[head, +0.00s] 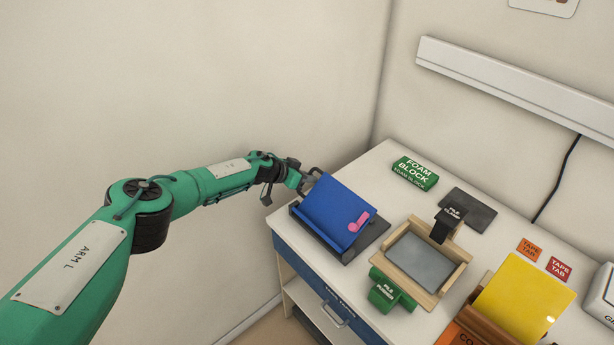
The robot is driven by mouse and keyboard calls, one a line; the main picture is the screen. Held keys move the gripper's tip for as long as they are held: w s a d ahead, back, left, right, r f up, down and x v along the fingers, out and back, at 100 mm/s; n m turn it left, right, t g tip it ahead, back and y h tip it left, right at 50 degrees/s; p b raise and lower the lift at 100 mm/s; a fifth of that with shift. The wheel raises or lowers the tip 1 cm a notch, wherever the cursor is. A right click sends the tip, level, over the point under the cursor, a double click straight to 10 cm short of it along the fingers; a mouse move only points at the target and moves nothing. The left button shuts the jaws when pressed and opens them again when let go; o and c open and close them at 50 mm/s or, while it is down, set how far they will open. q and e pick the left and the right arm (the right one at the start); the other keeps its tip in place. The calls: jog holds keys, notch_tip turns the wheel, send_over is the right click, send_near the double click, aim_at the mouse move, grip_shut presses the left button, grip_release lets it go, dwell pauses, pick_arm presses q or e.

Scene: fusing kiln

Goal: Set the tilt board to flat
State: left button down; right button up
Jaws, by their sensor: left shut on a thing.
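The tilt board (330,208) is a blue panel on a dark base (372,236) at the left end of the bench. It stands tilted, its far edge raised and its near edge low at a dark lip. A small pink piece (358,222) lies on its lower right part. My left gripper (307,182) is shut on the tilt board at its upper left edge; the fingertips are small and partly hidden there. My right gripper is not in view.
A wooden frame with a grey plate (420,258) stands right of the board, with black (446,226) and green (390,292) blocks at its edges. A drawer handle (335,316) juts out below.

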pick_arm(q)
jog(key=c, duration=1.5)
grip_release()
jog(key=shift+v, duration=0.75)
jog(key=v, duration=1.2)
jog(key=shift+a, duration=0.15)
